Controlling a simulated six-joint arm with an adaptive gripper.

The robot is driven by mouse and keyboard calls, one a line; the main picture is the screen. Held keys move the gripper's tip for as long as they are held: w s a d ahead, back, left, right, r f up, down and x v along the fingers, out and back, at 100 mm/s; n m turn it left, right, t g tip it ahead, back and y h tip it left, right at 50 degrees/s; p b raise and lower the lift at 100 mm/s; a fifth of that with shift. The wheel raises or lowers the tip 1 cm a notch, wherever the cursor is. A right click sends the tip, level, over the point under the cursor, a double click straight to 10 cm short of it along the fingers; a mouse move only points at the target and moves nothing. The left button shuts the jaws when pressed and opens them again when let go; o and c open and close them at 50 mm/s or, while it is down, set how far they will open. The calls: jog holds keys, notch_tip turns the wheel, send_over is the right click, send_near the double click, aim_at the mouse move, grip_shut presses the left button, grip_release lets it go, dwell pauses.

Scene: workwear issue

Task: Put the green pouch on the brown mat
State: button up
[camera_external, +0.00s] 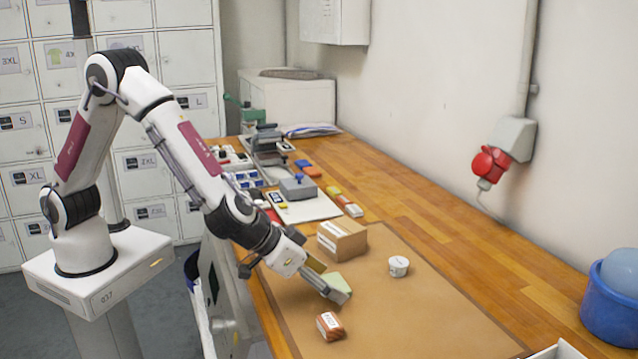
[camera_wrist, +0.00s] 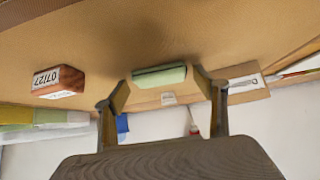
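The green pouch (camera_external: 337,283) is a small pale green block-like item beside my fingertips, over the brown mat (camera_external: 420,300). In the wrist view the green pouch (camera_wrist: 160,76) shows between my two fingers, with a small gap on each side. I cannot tell whether it rests flat on the mat. My gripper (camera_external: 335,293) points down low over the mat's left part, and part of it overlaps the pouch. In the wrist view my gripper (camera_wrist: 162,88) has its fingers spread.
A cardboard box (camera_external: 342,239) stands just behind the pouch. A red-brown labelled block (camera_external: 330,326) is in front, and a white tub (camera_external: 398,266) to the right. A blue container (camera_external: 610,310) stands at far right. The mat's right part is clear.

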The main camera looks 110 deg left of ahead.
jog(key=shift+r, duration=0.15)
jog(key=shift+r, duration=0.15)
jog(key=v, duration=1.2)
dwell(0.3)
dwell(0.7)
